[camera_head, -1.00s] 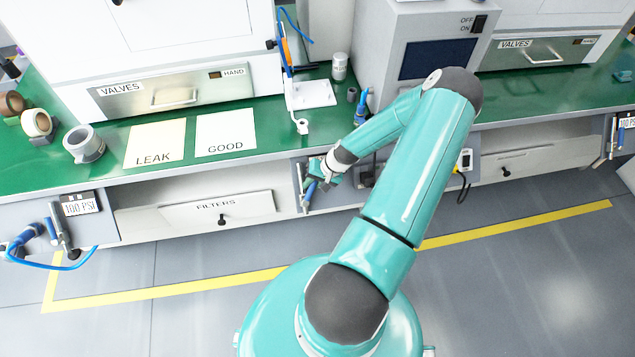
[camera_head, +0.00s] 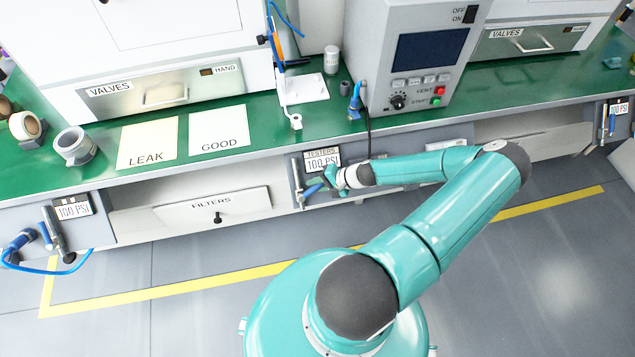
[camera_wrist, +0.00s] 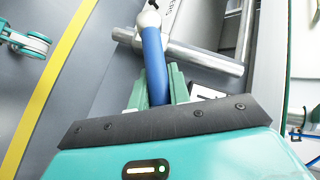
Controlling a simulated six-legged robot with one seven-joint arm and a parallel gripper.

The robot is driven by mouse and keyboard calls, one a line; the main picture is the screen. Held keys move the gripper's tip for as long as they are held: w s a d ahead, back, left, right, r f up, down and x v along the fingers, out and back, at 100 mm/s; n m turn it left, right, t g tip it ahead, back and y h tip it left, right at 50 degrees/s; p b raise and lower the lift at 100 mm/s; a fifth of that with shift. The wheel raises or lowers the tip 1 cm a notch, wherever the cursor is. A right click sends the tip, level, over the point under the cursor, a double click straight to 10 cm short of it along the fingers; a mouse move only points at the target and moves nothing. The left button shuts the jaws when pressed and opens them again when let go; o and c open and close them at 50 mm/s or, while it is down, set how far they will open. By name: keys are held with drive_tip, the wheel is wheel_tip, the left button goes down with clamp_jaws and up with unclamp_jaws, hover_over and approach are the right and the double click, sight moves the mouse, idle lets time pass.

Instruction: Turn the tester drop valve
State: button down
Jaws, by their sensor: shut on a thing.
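The tester drop valve has a blue lever handle (camera_wrist: 153,55) on a metal pipe (camera_wrist: 195,55). In the head view the pipe (camera_head: 297,180) hangs at the bench front beside the "TESTERS" 100 PSI panel (camera_head: 322,160), and the blue handle (camera_head: 314,189) slants from it up to the right. My gripper (camera_head: 333,178) is at the right of the pipe. In the wrist view my gripper (camera_wrist: 157,88) has its green fingers shut around the lower part of the blue handle. The handle's gripped end is partly hidden between the fingers.
Above is the green bench with "LEAK" (camera_head: 147,144) and "GOOD" (camera_head: 218,130) sheets and a grey control box (camera_head: 428,55). A "FILTERS" drawer (camera_head: 216,212) lies left of the valve. Another 100 PSI drop (camera_head: 72,209) with a blue hose is far left. The floor in front is clear.

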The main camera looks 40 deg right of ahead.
drive_tip(key=shift+s+f+m+t, duration=0.15)
drive_tip(key=shift+s+m+t, duration=0.05)
drive_tip(key=shift+m+t, duration=0.1)
idle(0.4)
drive_tip(key=c, duration=1.3)
unclamp_jaws()
drive_tip(key=v, duration=1.3)
drive_tip(key=shift+s+d, duration=0.15)
drive_tip(key=shift+s, duration=0.15)
